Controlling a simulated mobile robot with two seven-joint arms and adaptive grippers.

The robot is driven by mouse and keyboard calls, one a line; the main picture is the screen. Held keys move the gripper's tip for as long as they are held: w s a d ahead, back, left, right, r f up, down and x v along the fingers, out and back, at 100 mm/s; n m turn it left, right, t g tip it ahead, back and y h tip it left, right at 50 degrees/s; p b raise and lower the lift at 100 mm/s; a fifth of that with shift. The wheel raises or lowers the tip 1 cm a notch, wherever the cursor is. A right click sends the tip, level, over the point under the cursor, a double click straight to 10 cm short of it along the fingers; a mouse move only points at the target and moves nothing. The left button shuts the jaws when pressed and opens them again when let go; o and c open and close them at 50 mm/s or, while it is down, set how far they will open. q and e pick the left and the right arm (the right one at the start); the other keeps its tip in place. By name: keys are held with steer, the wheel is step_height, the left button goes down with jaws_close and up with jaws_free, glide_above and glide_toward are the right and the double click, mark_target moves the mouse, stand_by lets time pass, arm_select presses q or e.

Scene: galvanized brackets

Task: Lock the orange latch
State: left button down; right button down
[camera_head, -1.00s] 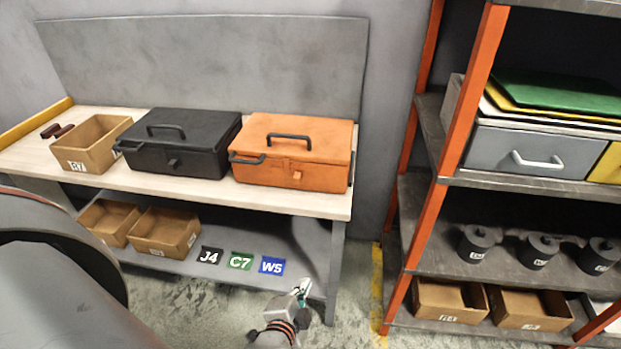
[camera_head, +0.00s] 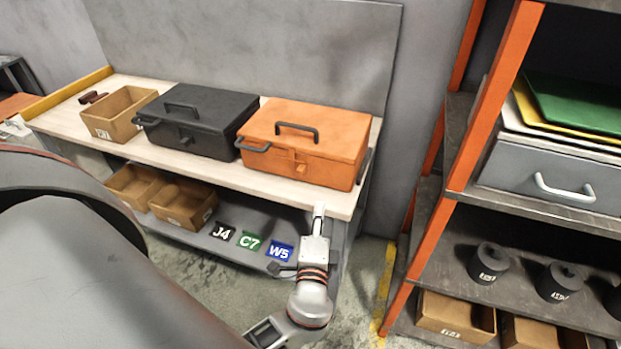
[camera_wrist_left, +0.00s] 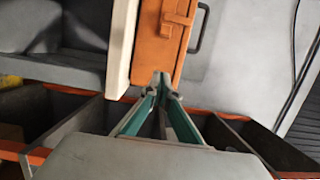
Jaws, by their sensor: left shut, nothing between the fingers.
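The orange case (camera_head: 330,130) stands shut on the workbench, with a dark handle on its lid and dark lever-like handles at its sides. Its small orange latch (camera_head: 300,169) is on the front face. The latch also shows in the left wrist view (camera_wrist_left: 178,20), above my fingertips. My left gripper (camera_head: 318,211) is in front of the bench's front edge, below and a little right of the latch, apart from it. In the left wrist view its green-sided fingers (camera_wrist_left: 164,80) are closed together and empty. Whether the latch is locked is not clear. My right gripper is not in view.
A black case (camera_head: 200,120) stands left of the orange one, and a cardboard bin (camera_head: 118,114) farther left. The bench front edge (camera_head: 235,182) lies between my gripper and the latch. A shelf rack with an orange post (camera_head: 495,95) stands at the right.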

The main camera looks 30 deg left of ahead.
mark_target(298, 174)
arm_select(q)
steer(key=p+x, duration=0.2)
steer(key=x, duration=0.8)
steer(key=shift+w+r, duration=0.15)
steer(key=shift+r, duration=0.05)
steer(key=a, duration=0.1)
steer(key=a+p, duration=0.1)
steer(key=shift+s+a+f, duration=0.1)
steer(key=shift+s+a, duration=0.15)
steer(key=shift+s, duration=0.15)
steer(key=shift+s+a, duration=0.2)
steer(key=shift+a, duration=0.4)
steer(key=shift+a+f, duration=0.1)
steer(key=a, duration=0.3)
steer(key=shift+s, duration=0.4)
steer(key=shift+s+a, duration=0.1)
steer(key=shift+a, duration=0.3)
